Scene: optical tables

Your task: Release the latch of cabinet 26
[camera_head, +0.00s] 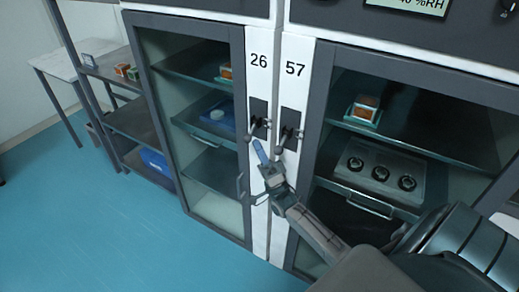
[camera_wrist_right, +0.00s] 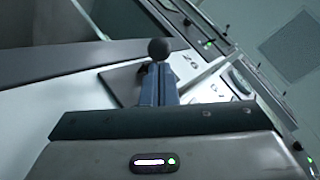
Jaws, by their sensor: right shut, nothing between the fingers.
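Cabinet 26 (camera_head: 232,150) is the left glass-fronted cabinet, its door shut in a dark frame. Its number stands on the white strip above a black latch plate (camera_head: 258,112) with a small lever. My right gripper (camera_head: 259,148) is shut and empty, its blue fingertips just below this latch. In the right wrist view, a black ball knob (camera_wrist_right: 159,48) appears right at the tips of the blue fingers (camera_wrist_right: 158,85); I cannot tell whether they touch. My left gripper is not in view.
Cabinet 57 (camera_head: 320,100) stands directly to the right, with its own latch (camera_head: 291,128) close beside. A handle (camera_head: 241,187) juts from the cabinet 26 door below. A metal shelf rack (camera_head: 135,122) stands at left. The blue floor (camera_head: 90,220) in front is clear.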

